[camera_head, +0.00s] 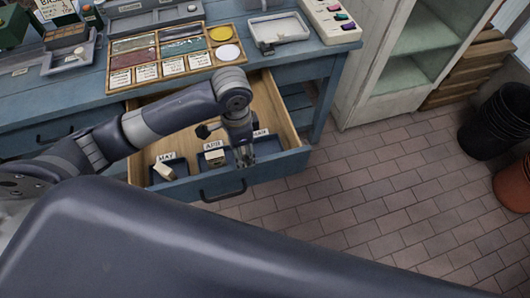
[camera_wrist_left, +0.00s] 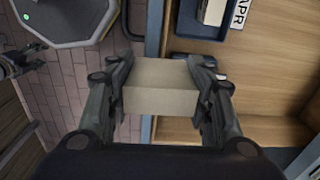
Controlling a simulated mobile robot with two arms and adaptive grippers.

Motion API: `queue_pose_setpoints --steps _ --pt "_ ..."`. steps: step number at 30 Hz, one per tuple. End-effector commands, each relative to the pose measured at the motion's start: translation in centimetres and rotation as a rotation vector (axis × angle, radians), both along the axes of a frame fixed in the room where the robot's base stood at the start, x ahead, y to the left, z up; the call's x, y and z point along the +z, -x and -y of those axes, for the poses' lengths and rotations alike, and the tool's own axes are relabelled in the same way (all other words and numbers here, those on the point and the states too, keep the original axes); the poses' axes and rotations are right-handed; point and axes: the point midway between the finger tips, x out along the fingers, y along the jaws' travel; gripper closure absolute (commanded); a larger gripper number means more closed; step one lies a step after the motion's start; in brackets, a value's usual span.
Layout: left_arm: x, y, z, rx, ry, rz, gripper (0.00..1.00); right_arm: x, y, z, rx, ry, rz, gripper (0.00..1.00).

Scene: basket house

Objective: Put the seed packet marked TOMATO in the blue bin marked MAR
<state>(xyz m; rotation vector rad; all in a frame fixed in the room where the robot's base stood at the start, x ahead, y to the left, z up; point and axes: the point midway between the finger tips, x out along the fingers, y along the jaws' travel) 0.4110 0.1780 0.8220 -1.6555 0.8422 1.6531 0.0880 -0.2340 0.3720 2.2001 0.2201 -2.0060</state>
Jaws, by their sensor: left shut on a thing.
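My left gripper (camera_head: 244,157) is over the front right of the open drawer, by the bin (camera_head: 268,147) whose tag is partly covered. In the left wrist view my left gripper (camera_wrist_left: 162,90) is shut on a pale beige, box-like packet (camera_wrist_left: 160,101). No print shows on its visible faces, so I cannot read a name. The bin tagged APR (camera_head: 216,167) is to the left, and the bin tagged MAY (camera_head: 172,182) is farther left; each has a cream packet in it. A dark arm end, apparently my right gripper (camera_wrist_left: 30,62), shows at the left wrist view's edge; its fingers are unclear.
The drawer (camera_head: 283,102) stands open below the blue workbench (camera_head: 262,58). A divided wooden seed tray (camera_head: 200,35) and a white tray (camera_head: 282,29) lie on top. A white cabinet (camera_head: 385,90) stands to the right. The brick floor (camera_head: 370,190) before the drawer is clear.

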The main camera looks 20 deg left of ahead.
Motion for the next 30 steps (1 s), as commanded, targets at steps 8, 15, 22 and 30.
queue_pose_setpoints --steps 8,15,22,30 --pt "-0.5 -2.7 0.6 -0.359 0.001 0.001 0.69 -0.7 0.2 -1.0 0.002 -0.012 -0.003 0.45" --pt "-0.8 -4.7 1.1 -0.655 0.000 0.001 0.69 -1.3 0.2 0.2 0.002 0.003 -0.002 0.45" --pt "-1.3 -6.9 1.7 -0.972 -0.001 0.001 0.69 -2.2 0.1 0.6 -0.001 0.006 -0.002 0.45" --pt "-3.1 -9.5 2.5 -1.385 -0.001 0.001 0.69 -4.3 0.1 0.5 -0.001 0.006 -0.002 0.45"
